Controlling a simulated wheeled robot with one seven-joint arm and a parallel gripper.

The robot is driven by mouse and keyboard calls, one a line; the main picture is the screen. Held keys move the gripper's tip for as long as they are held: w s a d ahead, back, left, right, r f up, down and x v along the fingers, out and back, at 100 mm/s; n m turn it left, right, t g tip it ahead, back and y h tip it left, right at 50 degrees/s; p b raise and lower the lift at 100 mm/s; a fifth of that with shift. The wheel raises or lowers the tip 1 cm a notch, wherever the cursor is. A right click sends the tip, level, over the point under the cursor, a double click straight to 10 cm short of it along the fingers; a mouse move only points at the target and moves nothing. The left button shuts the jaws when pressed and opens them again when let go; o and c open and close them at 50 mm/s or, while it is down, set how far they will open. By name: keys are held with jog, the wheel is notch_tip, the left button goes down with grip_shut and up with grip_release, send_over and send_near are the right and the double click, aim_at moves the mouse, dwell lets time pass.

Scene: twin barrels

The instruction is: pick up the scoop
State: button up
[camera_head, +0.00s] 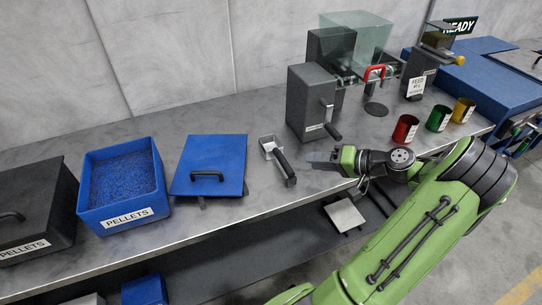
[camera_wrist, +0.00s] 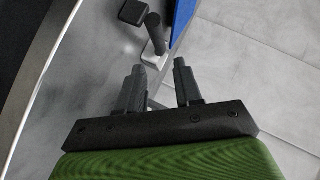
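The scoop (camera_head: 268,146) lies on the grey bench in the head view, with a square metal cup and a black handle (camera_head: 285,168) slanting toward the front edge. My gripper (camera_head: 311,157) is just right of the handle, pointing left, apart from it in the picture. In the wrist view my gripper (camera_wrist: 160,64) has its two dark fingers apart with nothing between them. A dark rod with a pale block at its foot (camera_wrist: 155,50) shows beyond the fingertips; I cannot tell whether it is the scoop.
A blue lid (camera_head: 210,165) with a black handle lies left of the scoop, then a blue pellet bin (camera_head: 123,217). A dark dispenser box (camera_head: 304,100) with a lever stands behind my gripper. Red, green and yellow cups (camera_head: 405,129) stand to the right.

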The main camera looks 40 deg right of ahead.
aim_at(283, 160)
jog(key=b+x, duration=0.3)
jog(key=x, duration=0.8)
jog(key=shift+w+a+f, duration=0.15)
jog(key=shift+w+f, duration=0.1)
jog(key=shift+s, duration=0.1)
grip_shut()
